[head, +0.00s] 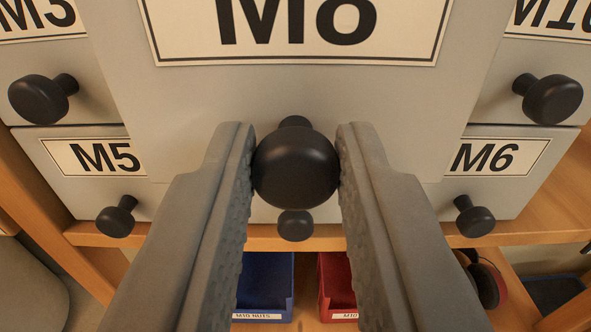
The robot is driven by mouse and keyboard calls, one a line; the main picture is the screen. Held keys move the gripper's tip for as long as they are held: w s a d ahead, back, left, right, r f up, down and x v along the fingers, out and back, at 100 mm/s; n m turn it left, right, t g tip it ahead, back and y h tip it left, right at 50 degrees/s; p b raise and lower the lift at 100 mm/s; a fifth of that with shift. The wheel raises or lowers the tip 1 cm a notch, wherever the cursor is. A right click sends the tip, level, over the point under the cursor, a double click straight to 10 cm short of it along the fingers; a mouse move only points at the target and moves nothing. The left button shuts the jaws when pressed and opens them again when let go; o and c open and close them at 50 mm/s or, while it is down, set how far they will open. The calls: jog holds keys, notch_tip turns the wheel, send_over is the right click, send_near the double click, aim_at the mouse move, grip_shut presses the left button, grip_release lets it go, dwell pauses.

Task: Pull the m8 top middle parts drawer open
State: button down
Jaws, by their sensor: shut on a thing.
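The M8 drawer (200,95) fills the upper middle of the head view, its label cut off by the top edge. Its front stands out nearer to me than the drawers on both sides and overlaps them, so it is partly pulled out. Its round black knob (295,172) sits between the two fingers of my gripper (296,140). The gripper is shut on this knob, one finger touching each side. The inside of the drawer is hidden behind its front.
Flanking it are the M3 drawer (85,88) and M10 drawer (505,90). Below are the M5 drawer (70,185), the M6 drawer (515,190) and a lower middle knob (295,226). A blue bin (265,285) and red bin (338,285) sit under the wooden shelf (540,225).

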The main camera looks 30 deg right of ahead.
jog(key=v, duration=0.9)
jog(key=shift+s+a, duration=0.2)
jog(key=c, duration=1.2)
grip_release()
jog(key=shift+c, duration=0.2)
jog(key=v, duration=1.7)
jog(key=shift+s+a, duration=0.15)
jog(key=s+a+r+n+t+y, duration=0.4)
jog(key=s+a+r+n+y, duration=0.15)
jog(key=s+r+y, duration=0.45)
jog(key=s+n+g, duration=0.1)
jog(key=s, duration=1)
jog(key=shift+s+a+r+g, duration=0.3)
jog(key=shift+a+r, duration=0.05)
jog(key=shift+a, duration=0.1)
